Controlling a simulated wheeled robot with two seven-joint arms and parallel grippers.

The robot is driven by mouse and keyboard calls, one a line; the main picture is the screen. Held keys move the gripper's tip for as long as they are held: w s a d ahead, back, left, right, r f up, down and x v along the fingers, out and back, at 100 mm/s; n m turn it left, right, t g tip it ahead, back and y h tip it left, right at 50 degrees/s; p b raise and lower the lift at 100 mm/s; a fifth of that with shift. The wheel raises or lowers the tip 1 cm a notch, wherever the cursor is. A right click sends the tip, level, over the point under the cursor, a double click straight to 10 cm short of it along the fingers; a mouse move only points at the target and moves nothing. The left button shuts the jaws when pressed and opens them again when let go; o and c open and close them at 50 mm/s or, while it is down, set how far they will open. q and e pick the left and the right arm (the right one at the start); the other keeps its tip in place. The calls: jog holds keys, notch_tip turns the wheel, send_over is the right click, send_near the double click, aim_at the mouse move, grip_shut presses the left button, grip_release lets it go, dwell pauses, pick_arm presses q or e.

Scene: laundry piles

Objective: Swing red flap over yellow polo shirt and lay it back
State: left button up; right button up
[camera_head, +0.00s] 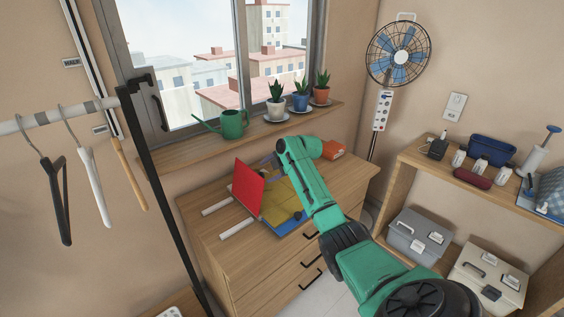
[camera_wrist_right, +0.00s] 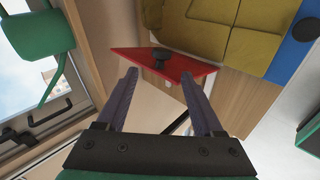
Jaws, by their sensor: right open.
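The red flap (camera_head: 247,186) stands tilted up at the left side of the folding board (camera_head: 289,227), beside the yellow polo shirt (camera_head: 282,202). The shirt lies folded flat on the blue part of the board. In the wrist view the red flap (camera_wrist_right: 190,66) has a black knob (camera_wrist_right: 159,56) and the yellow shirt (camera_wrist_right: 205,22) is behind it. My right gripper (camera_wrist_right: 158,75) is open, its fingertips close to the knob, one on either side; contact cannot be told. In the head view, my right arm partly covers the board and shirt. My left gripper is not in view.
The board lies on a wooden dresser (camera_head: 202,238), with white rods (camera_head: 238,228) sticking out left. A green watering can (camera_head: 231,124) and potted plants stand on the sill. Hangers (camera_head: 92,185) hang at left.

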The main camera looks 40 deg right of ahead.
jog(key=b+v, duration=0.1)
jog(key=v, duration=0.7)
jog(key=shift+r+b, duration=0.25)
jog(key=shift+b, duration=0.05)
